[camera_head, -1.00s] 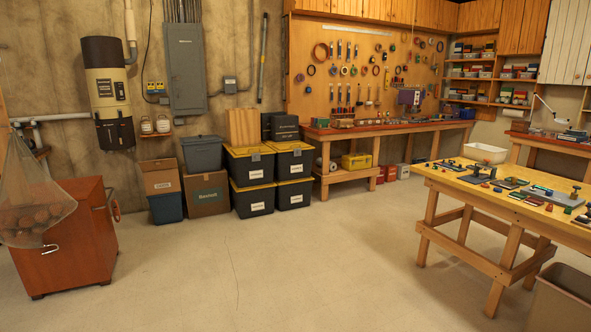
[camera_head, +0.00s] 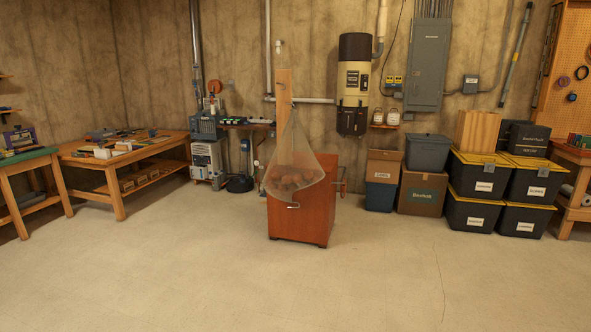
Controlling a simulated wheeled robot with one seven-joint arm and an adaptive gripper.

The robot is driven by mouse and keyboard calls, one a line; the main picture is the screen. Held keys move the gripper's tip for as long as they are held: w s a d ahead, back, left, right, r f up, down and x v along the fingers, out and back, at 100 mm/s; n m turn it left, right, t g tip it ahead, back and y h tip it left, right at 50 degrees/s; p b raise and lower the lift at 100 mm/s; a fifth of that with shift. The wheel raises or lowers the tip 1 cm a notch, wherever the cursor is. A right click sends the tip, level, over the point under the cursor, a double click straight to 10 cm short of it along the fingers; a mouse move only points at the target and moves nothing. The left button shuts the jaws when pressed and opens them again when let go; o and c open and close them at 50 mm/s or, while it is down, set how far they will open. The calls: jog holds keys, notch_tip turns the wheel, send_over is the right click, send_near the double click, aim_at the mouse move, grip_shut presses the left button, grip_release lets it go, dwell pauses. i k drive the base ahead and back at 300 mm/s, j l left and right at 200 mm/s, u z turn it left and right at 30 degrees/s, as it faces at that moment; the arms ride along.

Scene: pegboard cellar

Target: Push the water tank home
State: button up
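I cannot tell for sure which thing is the water tank. A white floor-standing appliance (camera_head: 207,160) stands against the back wall, left of centre, with a grey box-like unit (camera_head: 206,127) above it; any tank on it is too small to make out. A black and cream cylinder (camera_head: 353,85) hangs on the wall right of centre. My gripper is not in view.
A reddish-brown cabinet (camera_head: 302,220) with a net bag (camera_head: 294,170) of brown lumps at a wooden post stands mid-room. Workbenches (camera_head: 120,160) line the left. Boxes (camera_head: 424,193) and yellow-lidded totes (camera_head: 470,210) line the right wall. The front floor (camera_head: 230,285) is clear.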

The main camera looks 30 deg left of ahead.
aim_at(198, 171)
jog(key=u, duration=1.6)
jog(key=i+u, duration=0.25)
jog(key=i, duration=6.05)
jog(key=i+j, duration=0.1)
jog(key=i, duration=0.55)
jog(key=i+j, duration=0.15)
jog(key=i, duration=0.55)
jog(key=i+j, duration=0.1)
jog(key=i, duration=0.55)
jog(key=i+j+z, duration=0.1)
jog(key=i, duration=0.55)
jog(key=i+j+z, duration=0.2)
jog(key=i, duration=0.25)
jog(key=i+j+z, duration=0.2)
jog(key=i, duration=0.2)
jog(key=i+j+z, duration=0.2)
jog(key=i, duration=0.2)
